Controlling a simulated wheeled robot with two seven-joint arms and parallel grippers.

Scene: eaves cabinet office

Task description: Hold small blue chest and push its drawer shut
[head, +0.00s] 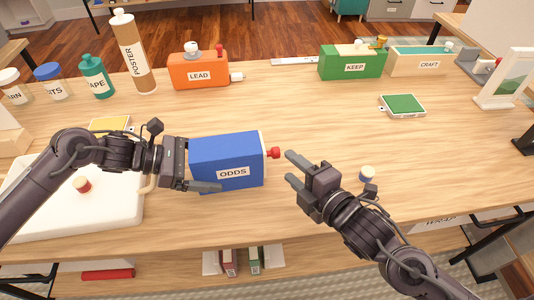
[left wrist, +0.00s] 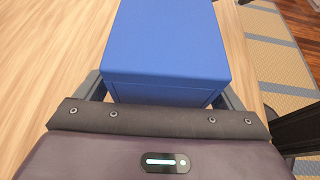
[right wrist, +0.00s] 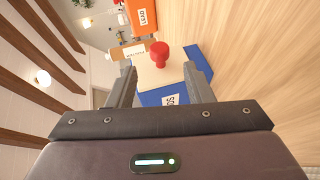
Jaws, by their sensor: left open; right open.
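The small blue chest (head: 226,158), labelled ODDS, stands on the wooden table. Its pale drawer front with a red knob (head: 274,153) faces right and looks nearly flush with the body. My left gripper (head: 203,166) is open, its fingers on either side of the chest's left end; whether they touch it I cannot tell. The chest (left wrist: 165,45) fills the space between those fingers in the left wrist view. My right gripper (head: 291,168) is open and empty, just right of the knob and apart from it. The right wrist view shows the red knob (right wrist: 160,54) between its fingers.
A white board (head: 110,215) lies at the left under my left arm. An orange LEAD chest (head: 198,70) and a green KEEP chest (head: 351,63) stand at the back. The table's middle is clear.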

